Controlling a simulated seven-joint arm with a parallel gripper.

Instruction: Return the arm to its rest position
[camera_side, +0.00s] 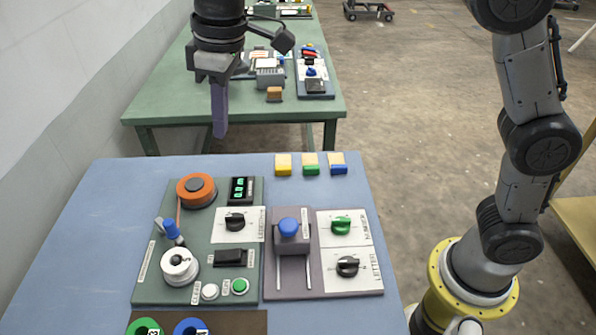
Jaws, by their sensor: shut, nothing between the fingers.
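My gripper (219,132) hangs at the top of the side view, above the far edge of the blue table (95,215). Its fingers point down and are together, with nothing between them. The tips are clear of the panels and the blocks. My arm's base stands at the right, beside the table. The middle links of the arm are out of the picture at the top.
A green panel (228,278) holds an orange spool (196,190), a white spool (179,266), a display and buttons. Beside it is a panel with a blue-knobbed slider (289,228) and dials. Small coloured blocks (311,168) lie behind. A green table (160,95) stands beyond.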

